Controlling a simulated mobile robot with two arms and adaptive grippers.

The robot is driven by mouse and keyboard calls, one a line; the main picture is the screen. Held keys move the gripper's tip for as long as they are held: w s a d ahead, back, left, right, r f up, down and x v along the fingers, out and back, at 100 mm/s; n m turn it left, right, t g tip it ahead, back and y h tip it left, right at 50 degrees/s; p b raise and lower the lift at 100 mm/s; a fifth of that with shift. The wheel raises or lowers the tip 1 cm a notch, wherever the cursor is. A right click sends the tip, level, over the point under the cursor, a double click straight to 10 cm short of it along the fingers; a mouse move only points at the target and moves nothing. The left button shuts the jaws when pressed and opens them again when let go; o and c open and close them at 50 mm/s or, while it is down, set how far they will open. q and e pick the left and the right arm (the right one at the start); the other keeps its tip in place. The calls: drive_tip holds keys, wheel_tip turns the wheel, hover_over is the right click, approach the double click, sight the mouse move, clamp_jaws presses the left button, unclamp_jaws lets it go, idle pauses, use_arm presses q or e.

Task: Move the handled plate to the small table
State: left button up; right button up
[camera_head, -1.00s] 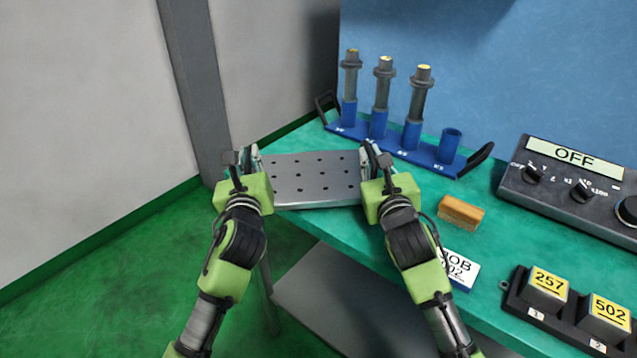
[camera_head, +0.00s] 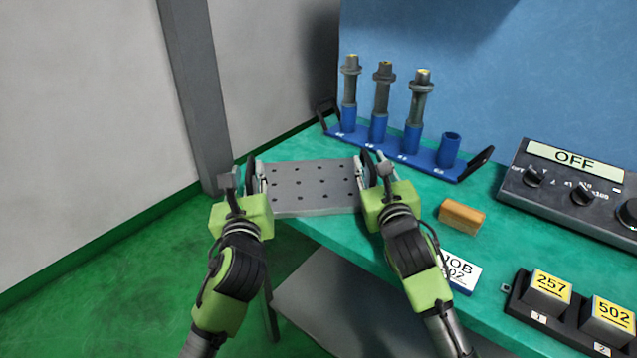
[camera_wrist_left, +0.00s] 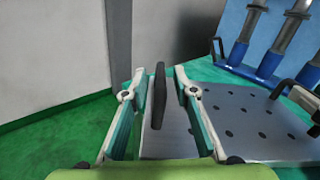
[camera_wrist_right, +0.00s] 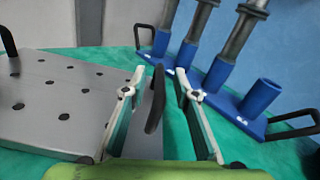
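The handled plate (camera_head: 312,187) is a grey perforated slab with a black upright handle at each end, on the teal bench at its left end. My left gripper (camera_head: 250,172) is at the plate's left end. In the left wrist view its fingers stand open on either side of the black handle (camera_wrist_left: 158,95), with gaps visible. My right gripper (camera_head: 373,168) is at the right end. In the right wrist view its fingers are open around the other handle (camera_wrist_right: 155,98), apart from it. I cannot make out a separate small table.
A blue rack (camera_head: 400,152) with upright tools and black handles stands close behind the plate. A wooden block (camera_head: 461,215), a job card (camera_head: 457,270), a control panel (camera_head: 570,185) and a numbered block holder (camera_head: 520,305) are to the right. A grey post (camera_head: 195,100) rises behind left.

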drive_tip(key=shift+s, duration=0.1)
drive_tip(key=s, duration=0.4)
drive_tip(key=s+d, duration=0.1)
drive_tip(key=s, duration=0.6)
drive_tip(key=shift+s+d, duration=0.3)
drive_tip(key=shift+s, duration=0.1)
use_arm(q)
drive_tip(key=s, duration=0.7)
drive_tip(key=shift+s+d, duration=0.4)
drive_tip(key=shift+d, duration=0.05)
